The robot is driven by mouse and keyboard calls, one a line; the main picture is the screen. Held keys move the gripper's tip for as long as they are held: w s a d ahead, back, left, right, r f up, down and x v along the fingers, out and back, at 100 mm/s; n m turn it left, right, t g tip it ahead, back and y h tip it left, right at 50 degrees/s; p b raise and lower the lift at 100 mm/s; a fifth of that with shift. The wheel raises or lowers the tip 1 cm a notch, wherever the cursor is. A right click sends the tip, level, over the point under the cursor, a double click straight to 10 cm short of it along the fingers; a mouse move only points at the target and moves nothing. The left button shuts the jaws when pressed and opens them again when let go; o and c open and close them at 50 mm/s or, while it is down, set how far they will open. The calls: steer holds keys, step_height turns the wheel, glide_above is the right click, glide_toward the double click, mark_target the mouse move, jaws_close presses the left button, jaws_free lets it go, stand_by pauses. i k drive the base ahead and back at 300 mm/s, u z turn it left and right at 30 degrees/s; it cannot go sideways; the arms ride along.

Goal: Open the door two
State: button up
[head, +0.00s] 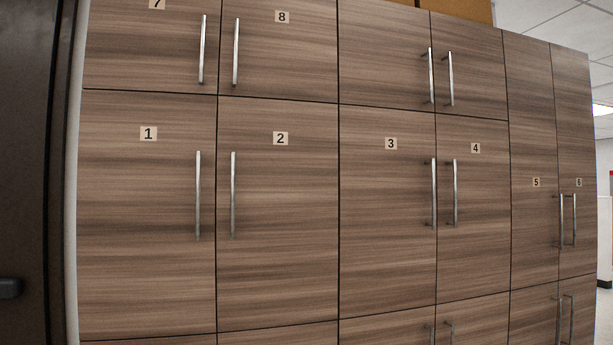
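Door two (285,230) is a brown wood-grain cabinet door with a label "2" (280,138) near its top. It is shut, flush with the doors around it. Its vertical silver bar handle (233,195) is near its left edge, beside the handle (198,195) of door one (140,240). My gripper is not in the head view, so its place relative to the handle does not show.
Door eight (290,60) is above door two, and door three (385,220) is to its right. More shut doors with bar handles fill the cabinet wall. A dark door or panel (28,150) stands at the far left. The floor before the cabinet is out of view.

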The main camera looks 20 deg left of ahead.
mark_target(277, 190)
steer(key=u, duration=0.25)
steer(key=i, duration=1.05)
steer(key=u, duration=0.75)
steer(key=k, duration=0.9)
steer(key=u, duration=0.2)
steer(key=i, duration=0.9)
steer(key=z, duration=0.1)
